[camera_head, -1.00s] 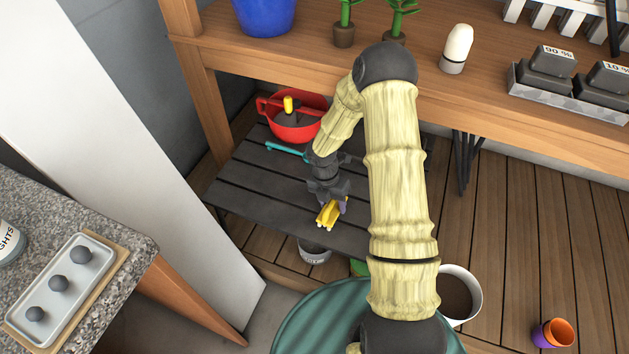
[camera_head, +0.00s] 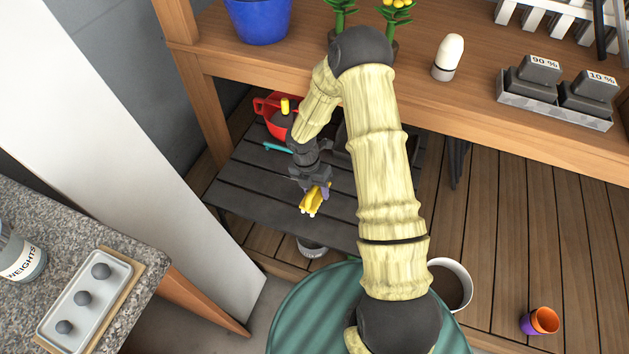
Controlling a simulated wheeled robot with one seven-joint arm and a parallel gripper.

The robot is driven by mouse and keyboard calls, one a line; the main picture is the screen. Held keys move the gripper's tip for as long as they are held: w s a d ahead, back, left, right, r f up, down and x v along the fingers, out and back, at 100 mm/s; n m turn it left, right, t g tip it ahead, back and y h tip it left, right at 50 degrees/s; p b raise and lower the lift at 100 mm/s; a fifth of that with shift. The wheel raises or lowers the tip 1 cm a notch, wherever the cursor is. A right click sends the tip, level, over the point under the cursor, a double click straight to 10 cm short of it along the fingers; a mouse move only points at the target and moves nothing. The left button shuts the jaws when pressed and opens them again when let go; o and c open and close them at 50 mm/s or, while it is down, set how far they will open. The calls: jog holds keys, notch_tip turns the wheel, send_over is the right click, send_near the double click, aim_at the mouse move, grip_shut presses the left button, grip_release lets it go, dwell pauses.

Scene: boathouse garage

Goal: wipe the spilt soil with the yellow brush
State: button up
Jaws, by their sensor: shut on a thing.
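My gripper (camera_head: 316,186) is shut on the yellow brush (camera_head: 310,203), over the dark slatted low shelf (camera_head: 255,188). I cannot tell whether the brush touches the slats. I cannot make out the spilt soil; my arm hides part of the shelf.
A red pot (camera_head: 265,104) and a teal tool (camera_head: 278,147) are at the shelf's back left. A dark tray (camera_head: 341,142) is partly behind my arm. The wooden bench (camera_head: 460,105) overhangs the back. A white panel (camera_head: 150,190) stands left. A small can (camera_head: 311,248) is below the shelf's front.

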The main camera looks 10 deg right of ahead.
jog(key=shift+r+p, duration=1.2)
jog(key=shift+r, duration=0.3)
